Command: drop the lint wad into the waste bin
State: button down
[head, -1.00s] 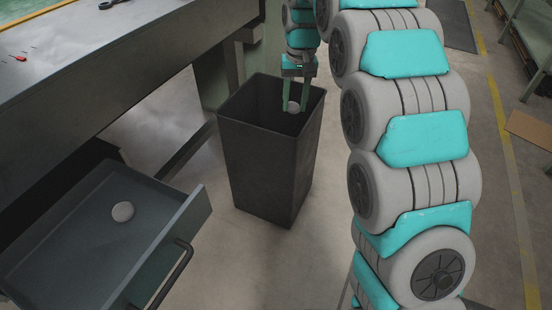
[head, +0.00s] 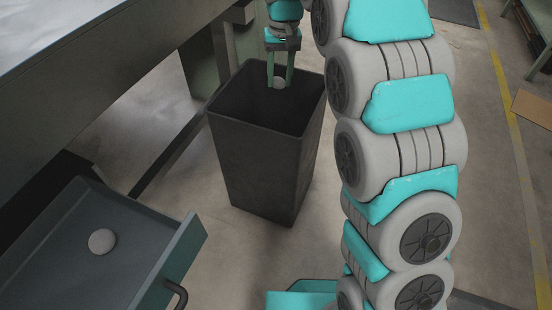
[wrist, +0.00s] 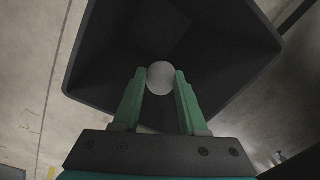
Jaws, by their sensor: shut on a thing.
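The waste bin (head: 262,165) is a tall dark square bin standing on the floor, open at the top. My gripper (head: 279,82) points down over the bin's mouth, its green fingers shut on a small pale grey ball, the lint wad (head: 279,83). In the wrist view the lint wad (wrist: 161,77) sits between the fingertips (wrist: 160,82), with the dark inside of the bin (wrist: 225,50) around and beyond it. I cannot tell exactly how far the fingertips are above or below the rim.
A second pale round wad (head: 102,241) lies in the open drawer (head: 60,260) at the lower left. The workbench (head: 90,90) runs along the left, above the drawer. Open floor (head: 240,255) lies in front of the bin.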

jog(key=shift+f+b, duration=0.5)
jog(key=shift+f, duration=0.75)
jog(key=shift+c, duration=1.8)
grip_release()
jog(key=shift+r, duration=0.1)
notch_tip(320, 180, up, 6)
jog(key=shift+w+d+r+p, duration=0.15)
jog(key=shift+r+p, duration=0.1)
jog(key=shift+p, duration=0.2)
jog(key=shift+r, duration=0.55)
